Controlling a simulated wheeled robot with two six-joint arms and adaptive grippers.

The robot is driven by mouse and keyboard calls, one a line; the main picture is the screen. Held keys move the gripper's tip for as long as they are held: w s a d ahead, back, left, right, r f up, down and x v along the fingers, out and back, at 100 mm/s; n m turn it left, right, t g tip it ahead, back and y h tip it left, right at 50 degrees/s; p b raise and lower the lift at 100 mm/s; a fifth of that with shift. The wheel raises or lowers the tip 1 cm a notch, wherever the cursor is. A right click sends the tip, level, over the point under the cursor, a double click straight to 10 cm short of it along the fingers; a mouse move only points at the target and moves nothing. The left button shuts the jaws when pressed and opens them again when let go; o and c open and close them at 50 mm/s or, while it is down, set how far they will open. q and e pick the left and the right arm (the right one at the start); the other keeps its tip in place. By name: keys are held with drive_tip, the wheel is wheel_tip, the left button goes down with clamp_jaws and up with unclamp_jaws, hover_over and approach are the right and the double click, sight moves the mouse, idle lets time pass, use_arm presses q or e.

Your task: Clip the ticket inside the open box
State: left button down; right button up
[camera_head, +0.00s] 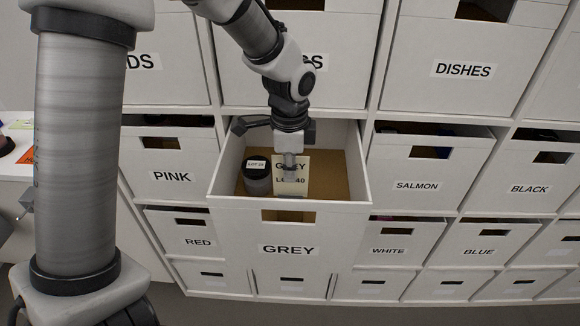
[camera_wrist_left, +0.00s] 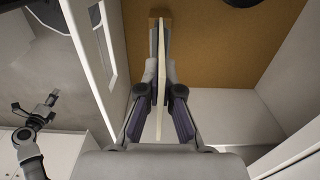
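The open box is the white GREY drawer (camera_head: 288,247), pulled out from the shelf, with a brown floor. My left gripper (camera_head: 289,170) is inside it and shut on the pale ticket (camera_head: 290,187), which reads GREY and a lot number ending in 40. In the left wrist view the ticket (camera_wrist_left: 161,60) is edge-on between the two fingers, with a small brown piece at its far end. I cannot tell whether that piece is a clip, or whether the ticket touches the box. A dark arm end, probably my right gripper (camera_wrist_left: 36,115), shows at the left; its fingers are unclear.
A black-lidded jar (camera_head: 257,177) with a lot label stands in the box, just left of the ticket. Closed boxes surround it: PINK (camera_head: 171,176), SALMON (camera_head: 417,185) and WHITE (camera_head: 388,250) among them. The box's right part is clear.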

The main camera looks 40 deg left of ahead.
use_arm(q)
drive_tip(key=shift+f+b, duration=0.3)
drive_tip(key=shift+f, duration=0.5)
drive_tip(key=c, duration=1.2)
unclamp_jaws()
drive_tip(key=shift+c, duration=0.2)
wheel_tip(320, 180, up, 6)
drive_tip(key=p, duration=0.7)
drive_tip(key=shift+r, duration=0.15)
